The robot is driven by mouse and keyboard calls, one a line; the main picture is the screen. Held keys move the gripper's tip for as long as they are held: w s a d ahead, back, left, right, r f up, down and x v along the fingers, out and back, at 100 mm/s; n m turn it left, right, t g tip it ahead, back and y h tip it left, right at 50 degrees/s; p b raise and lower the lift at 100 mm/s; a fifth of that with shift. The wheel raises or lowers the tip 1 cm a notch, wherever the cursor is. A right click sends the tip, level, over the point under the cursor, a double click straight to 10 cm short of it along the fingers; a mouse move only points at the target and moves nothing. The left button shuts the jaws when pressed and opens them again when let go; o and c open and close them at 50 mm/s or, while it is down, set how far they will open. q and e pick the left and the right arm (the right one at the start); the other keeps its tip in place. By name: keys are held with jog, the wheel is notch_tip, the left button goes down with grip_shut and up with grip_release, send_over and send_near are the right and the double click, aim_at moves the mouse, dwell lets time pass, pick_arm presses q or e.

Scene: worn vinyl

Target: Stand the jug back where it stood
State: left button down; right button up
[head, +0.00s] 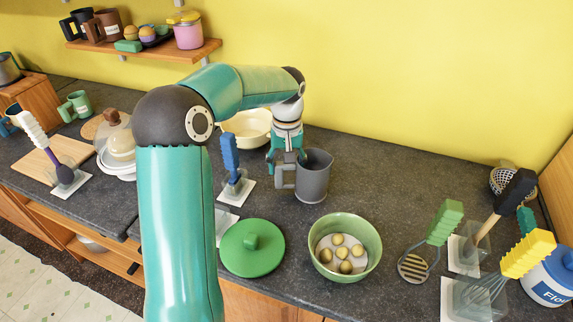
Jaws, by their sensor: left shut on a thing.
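The grey jug (315,178) is upright over the dark counter, right of the middle of the head view. Its open mouth faces up and its handle is on its left side. My left gripper (286,172) is shut on the jug at the handle, coming down from above. The fingers partly hide the handle. I cannot tell whether the jug's base touches the counter or hangs just above it. My right gripper is not in view.
A green bowl (372,246) with several round pieces stands in front of the jug. A green lid (262,262), a blue-handled utensil (230,153) and a cream bowl (254,134) are nearby. Bare counter (400,180) lies right of the jug.

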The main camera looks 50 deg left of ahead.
pick_arm(q)
jog(key=shift+c, duration=0.8)
grip_release()
jog(key=shift+r+p, duration=3.3)
jog(key=shift+r, duration=0.7)
notch_tip(320, 180, up, 12)
jog(key=shift+d, duration=0.15)
